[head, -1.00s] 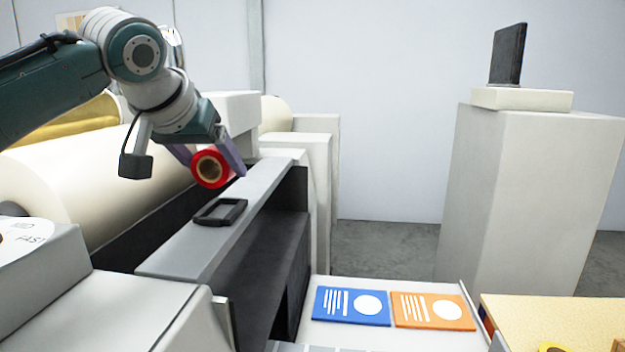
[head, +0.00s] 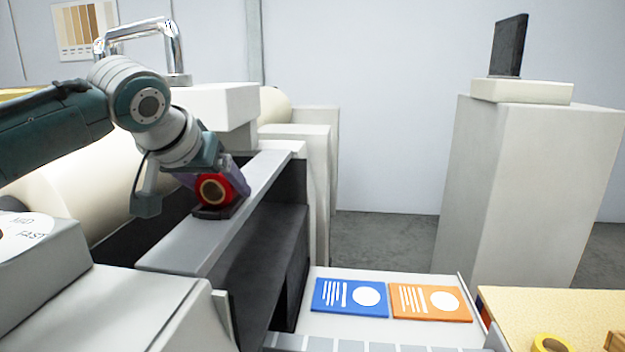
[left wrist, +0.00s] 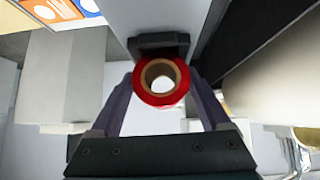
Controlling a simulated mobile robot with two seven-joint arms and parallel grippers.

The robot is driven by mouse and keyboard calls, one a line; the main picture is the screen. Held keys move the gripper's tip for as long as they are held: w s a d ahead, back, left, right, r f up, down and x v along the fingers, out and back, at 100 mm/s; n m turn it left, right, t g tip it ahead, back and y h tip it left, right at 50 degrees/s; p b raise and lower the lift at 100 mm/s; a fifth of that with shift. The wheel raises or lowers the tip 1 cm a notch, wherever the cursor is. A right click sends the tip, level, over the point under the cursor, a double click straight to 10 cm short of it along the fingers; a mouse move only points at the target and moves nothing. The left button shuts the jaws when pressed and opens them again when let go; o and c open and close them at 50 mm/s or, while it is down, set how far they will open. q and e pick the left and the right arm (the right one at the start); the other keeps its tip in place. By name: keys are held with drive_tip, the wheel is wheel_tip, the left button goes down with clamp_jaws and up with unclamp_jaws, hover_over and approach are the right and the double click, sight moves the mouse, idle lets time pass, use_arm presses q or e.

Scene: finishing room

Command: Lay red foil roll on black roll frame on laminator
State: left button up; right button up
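The red foil roll (head: 213,203), with a tan core, is between the fingers of my left gripper (head: 213,184). In the left wrist view the fingers of the gripper (left wrist: 161,88) press on both sides of the roll (left wrist: 161,98). The black roll frame (head: 226,210) lies on the grey top of the laminator (head: 185,247), mostly hidden behind the roll. The roll is right at the frame and appears to sit in or just above it; exact contact is hidden. The frame also shows beyond the roll in the left wrist view (left wrist: 158,43). My right gripper is not in view.
A blue card (head: 350,297) and an orange card (head: 430,302) lie on a white tray in front. A tan table with a yellow ring (head: 551,344) is at the lower right. A cream roller (head: 95,205) lies behind the laminator's top. A pale pedestal (head: 525,180) stands at right.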

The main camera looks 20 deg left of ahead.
use_arm(q)
drive_tip(key=shift+o, duration=0.7)
drive_tip(key=shift+s+f, duration=0.15)
drive_tip(key=shift+f, duration=0.2)
drive_tip(key=shift+a, duration=0.15)
drive_tip(key=shift+f, duration=0.1)
drive_tip(key=shift+r, duration=0.35)
drive_tip(key=shift+s+r, duration=0.2)
drive_tip(key=shift+s, duration=0.1)
drive_tip(key=b+v, duration=0.1)
drive_tip(key=v, duration=1)
drive_tip(key=shift+r, duration=0.4)
drive_tip(key=shift+d, duration=0.2)
